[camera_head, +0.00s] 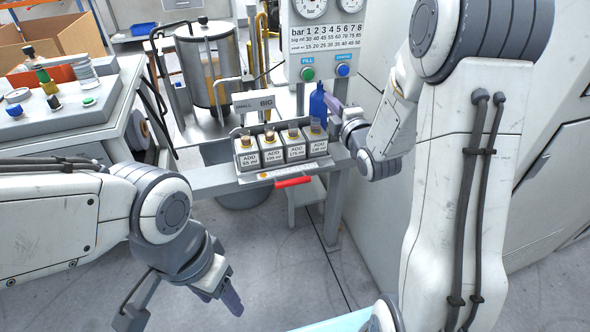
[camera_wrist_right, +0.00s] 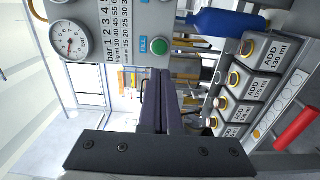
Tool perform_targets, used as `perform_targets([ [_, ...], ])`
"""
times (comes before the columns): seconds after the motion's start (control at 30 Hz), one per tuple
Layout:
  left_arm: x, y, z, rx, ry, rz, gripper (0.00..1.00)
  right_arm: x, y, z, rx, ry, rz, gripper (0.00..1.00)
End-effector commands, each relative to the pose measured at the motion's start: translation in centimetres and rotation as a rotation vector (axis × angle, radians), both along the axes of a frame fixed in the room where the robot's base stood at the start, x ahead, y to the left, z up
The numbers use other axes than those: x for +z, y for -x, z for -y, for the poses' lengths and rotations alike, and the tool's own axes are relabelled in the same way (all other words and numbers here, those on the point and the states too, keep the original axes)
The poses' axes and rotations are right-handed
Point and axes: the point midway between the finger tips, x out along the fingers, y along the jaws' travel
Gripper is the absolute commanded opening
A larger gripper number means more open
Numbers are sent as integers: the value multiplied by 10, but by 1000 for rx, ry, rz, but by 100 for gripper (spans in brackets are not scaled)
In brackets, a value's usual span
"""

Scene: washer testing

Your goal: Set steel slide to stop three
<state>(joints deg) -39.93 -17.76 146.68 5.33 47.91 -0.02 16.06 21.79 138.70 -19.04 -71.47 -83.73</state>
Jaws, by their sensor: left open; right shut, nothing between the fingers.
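A steel strip with a row of round marks (camera_wrist_right: 272,118) runs along the front of the ADD boxes in the right wrist view. It also shows in the head view (camera_head: 283,172), with a red handle (camera_head: 293,182) at its front. I take this as the steel slide; I cannot tell which stop it is at. My right gripper (camera_head: 333,103) is shut and empty, above and behind the right end of the boxes, beside a blue bottle. Its closed fingers show in the right wrist view (camera_wrist_right: 160,105). My left gripper (camera_head: 182,304) is open and empty, low at the front left, apart from the slide.
Several boxes labelled ADD (camera_head: 270,151) stand in a row on the grey bench. The blue bottle (camera_head: 317,101) stands behind them. A gauge panel (camera_head: 325,38) with green (camera_head: 308,73) and blue (camera_head: 343,70) buttons is above. The floor in front is clear.

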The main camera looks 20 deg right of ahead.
Motion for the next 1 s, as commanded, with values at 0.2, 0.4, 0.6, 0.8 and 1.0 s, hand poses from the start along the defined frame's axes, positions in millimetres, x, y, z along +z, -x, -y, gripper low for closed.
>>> perform_targets([
  [0.2,0,0,0,0,0,0,56,0,0,0,0,0,0,0],
  [0.4,0,0,0,0,0,0,56,0,0,0,0,0,0,0],
  [0.6,1,0,0,0,0,0,56,-9,-2,-1,12,3,-14,54],
  [0.8,10,0,0,0,0,0,56,-85,-7,-12,114,26,-114,57],
  [1.0,20,0,0,0,0,0,56,-182,12,-36,267,10,-210,57],
])
